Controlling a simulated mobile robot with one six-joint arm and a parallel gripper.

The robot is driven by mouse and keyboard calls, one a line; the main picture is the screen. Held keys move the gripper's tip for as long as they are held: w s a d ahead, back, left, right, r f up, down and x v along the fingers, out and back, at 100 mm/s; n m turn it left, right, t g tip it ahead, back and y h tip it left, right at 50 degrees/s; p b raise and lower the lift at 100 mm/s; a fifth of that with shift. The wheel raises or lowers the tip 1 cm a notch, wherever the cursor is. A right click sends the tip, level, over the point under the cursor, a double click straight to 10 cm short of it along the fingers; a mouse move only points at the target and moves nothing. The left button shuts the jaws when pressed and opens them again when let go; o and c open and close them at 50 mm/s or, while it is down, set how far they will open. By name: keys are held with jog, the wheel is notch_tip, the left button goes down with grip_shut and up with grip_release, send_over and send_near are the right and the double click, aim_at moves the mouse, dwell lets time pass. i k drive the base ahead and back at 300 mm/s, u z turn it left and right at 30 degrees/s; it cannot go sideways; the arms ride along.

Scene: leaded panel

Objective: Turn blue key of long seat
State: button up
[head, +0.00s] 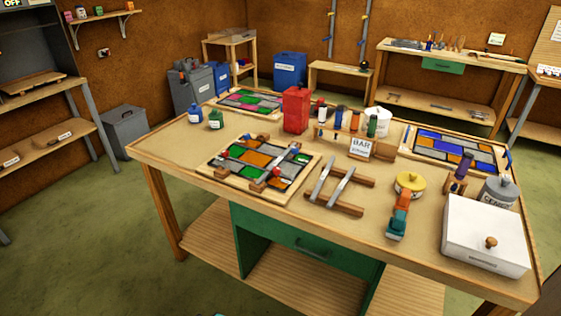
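A leaded panel (240,178) with orange, green and grey panes lies on a wooden board at the middle of the workbench. Small wooden blocks and red pieces sit along it, and a small bluish piece (302,158) is at its right side. It is too small to tell whether that is the blue key. A second panel (450,147) with blue and grey panes lies at the right, with a blue piece (507,158) at its right edge. I cannot tell which part is the long seat.
Two metal strips (341,181) lie across wooden rails. A red can (296,110), a yellow-lidded tin (409,184), a green-and-orange tool (398,216) and a white lidded box (484,236) stand on the workbench (165,148). The bench's left front corner is clear.

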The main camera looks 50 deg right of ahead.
aim_at(295, 150)
jog(key=z, duration=4.65)
jog(key=i, duration=0.1)
jog(key=u, duration=3.25)
jog(key=k, duration=0.95)
jog(key=u, duration=0.15)
jog(key=i, duration=0.95)
jog(key=z, duration=0.05)
